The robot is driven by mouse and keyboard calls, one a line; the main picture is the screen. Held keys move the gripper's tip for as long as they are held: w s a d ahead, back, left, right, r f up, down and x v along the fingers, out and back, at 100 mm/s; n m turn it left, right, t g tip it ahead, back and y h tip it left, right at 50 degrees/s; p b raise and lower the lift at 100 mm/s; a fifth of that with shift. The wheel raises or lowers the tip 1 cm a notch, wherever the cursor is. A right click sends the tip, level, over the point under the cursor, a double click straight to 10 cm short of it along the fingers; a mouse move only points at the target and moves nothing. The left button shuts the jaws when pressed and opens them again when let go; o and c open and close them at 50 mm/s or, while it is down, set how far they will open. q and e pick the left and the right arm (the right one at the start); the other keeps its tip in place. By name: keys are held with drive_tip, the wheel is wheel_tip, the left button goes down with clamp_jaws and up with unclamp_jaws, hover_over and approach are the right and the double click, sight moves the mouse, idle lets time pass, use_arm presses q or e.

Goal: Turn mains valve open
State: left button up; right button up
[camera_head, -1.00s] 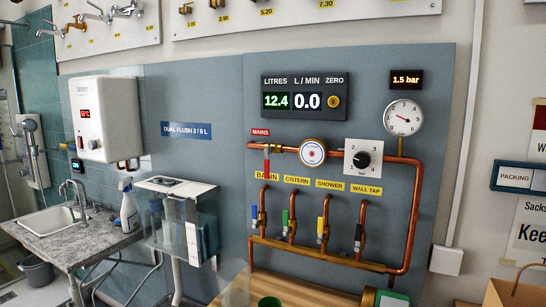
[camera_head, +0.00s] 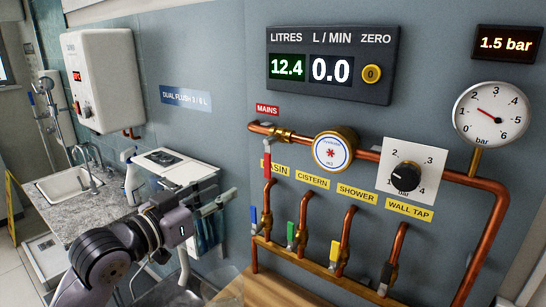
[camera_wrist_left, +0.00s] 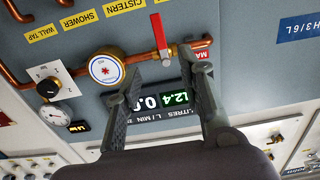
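The mains valve (camera_head: 281,135) is a brass body on the copper pipe under the red MAINS label. Its red lever (camera_head: 267,162) hangs down, across the line of the pipe. In the left wrist view, which is upside down, the red lever (camera_wrist_left: 159,32) shows just beyond the fingertips. My left gripper (camera_head: 226,196) is left of and below the lever in the head view, apart from it. In the left wrist view the left gripper (camera_wrist_left: 160,62) has its fingers spread with nothing between them. My right gripper is not in view.
A round meter (camera_head: 333,150), a dial knob (camera_head: 405,177) and a pressure gauge (camera_head: 491,112) sit along the pipe. Several coloured tap levers, including a blue one (camera_head: 253,217), stand below. A clear cistern (camera_head: 180,165) and a sink (camera_head: 80,181) are at left.

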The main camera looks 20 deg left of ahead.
use_arm(q)
drive_tip(key=p, duration=0.2)
approach(267, 165)
drive_tip(key=p+x, duration=0.3)
drive_tip(key=x, duration=0.6)
drive_tip(key=shift+w+r, duration=0.15)
drive_tip(key=shift+w, duration=0.05)
drive_tip(key=shift+w+d, duration=0.15)
drive_tip(key=shift+w, duration=0.25)
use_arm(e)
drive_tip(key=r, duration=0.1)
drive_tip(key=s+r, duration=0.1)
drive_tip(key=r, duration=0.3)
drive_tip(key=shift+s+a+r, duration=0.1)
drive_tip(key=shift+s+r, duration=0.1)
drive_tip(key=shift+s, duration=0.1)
use_arm(q)
drive_tip(key=shift+c, duration=0.5)
clamp_jaws()
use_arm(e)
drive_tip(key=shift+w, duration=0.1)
